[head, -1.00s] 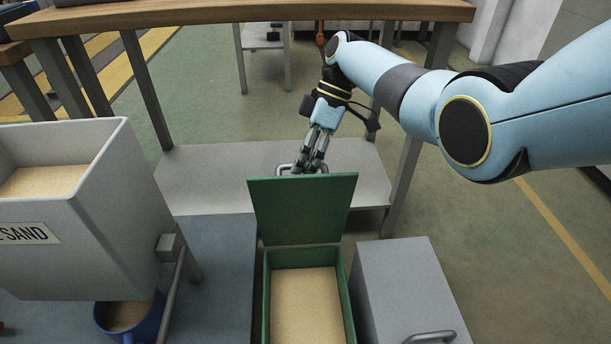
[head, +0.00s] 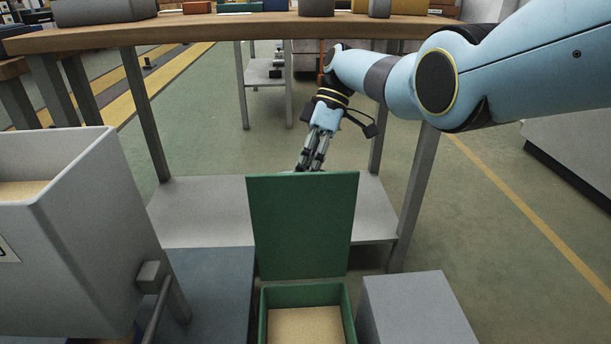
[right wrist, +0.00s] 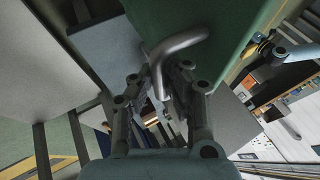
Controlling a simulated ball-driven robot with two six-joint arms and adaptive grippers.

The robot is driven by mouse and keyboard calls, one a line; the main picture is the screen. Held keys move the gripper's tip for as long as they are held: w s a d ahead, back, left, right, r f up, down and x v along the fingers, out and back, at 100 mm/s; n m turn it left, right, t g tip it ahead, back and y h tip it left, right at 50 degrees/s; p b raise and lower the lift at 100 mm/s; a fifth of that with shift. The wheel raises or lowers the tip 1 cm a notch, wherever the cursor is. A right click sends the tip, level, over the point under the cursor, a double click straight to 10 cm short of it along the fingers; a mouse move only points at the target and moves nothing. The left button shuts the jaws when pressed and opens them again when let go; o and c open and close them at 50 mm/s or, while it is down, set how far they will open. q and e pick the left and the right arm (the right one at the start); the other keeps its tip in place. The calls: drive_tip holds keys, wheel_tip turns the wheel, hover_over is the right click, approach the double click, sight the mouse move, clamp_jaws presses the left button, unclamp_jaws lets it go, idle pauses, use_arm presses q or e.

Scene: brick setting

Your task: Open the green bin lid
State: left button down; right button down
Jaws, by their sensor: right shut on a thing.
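The green bin (head: 352,312) stands low at the bottom centre of the head view, with sand inside. Its green lid (head: 303,225) stands up at the back edge, about upright, with the bin mouth uncovered. My right gripper (head: 309,166) is behind the top of the lid, its fingertips partly hidden by it. In the right wrist view the gripper (right wrist: 166,90) is shut on the lid's grey metal handle (right wrist: 178,44), beside the green lid panel (right wrist: 205,20). My left gripper is not in view.
A grey hopper (head: 75,240) stands at the left. A grey box (head: 415,308) sits right of the bin. A wooden-topped table (head: 230,34) with a low grey shelf (head: 200,215) stands behind the lid. Open floor lies to the right.

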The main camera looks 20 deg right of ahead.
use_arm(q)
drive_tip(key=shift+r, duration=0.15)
use_arm(e)
drive_tip(key=shift+w+d+r, duration=0.15)
drive_tip(key=shift+d, duration=0.05)
drive_tip(key=c, duration=1.3)
unclamp_jaws()
drive_tip(key=shift+c, duration=0.2)
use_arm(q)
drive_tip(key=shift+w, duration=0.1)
use_arm(e)
drive_tip(key=shift+a, duration=0.1)
